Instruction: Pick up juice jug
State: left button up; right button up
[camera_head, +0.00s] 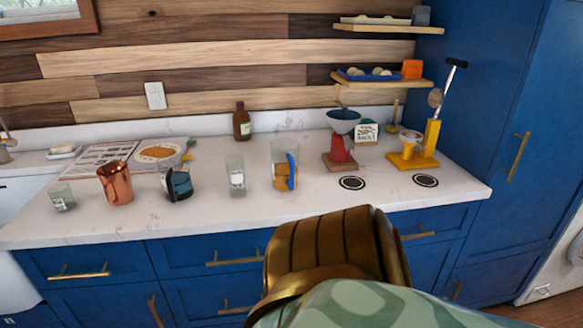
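A tall clear glass vessel (284,164) with orange content low inside and a blue part at its right side stands upright on the white counter, right of the middle. It looks like the juice jug, though its details are small. Neither of my grippers shows in the head view, and nothing is touching the vessel.
On the white counter (120,222) stand a small glass (62,197), copper mug (116,183), dark-and-blue vessel (178,184), clear glass (236,176), brown bottle (242,122) and red-based dripper (341,148). An unidentified bronze ribbed shape (325,250) hides part of the drawers.

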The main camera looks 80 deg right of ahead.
aim_at(284, 152)
jog(key=z, duration=2.2)
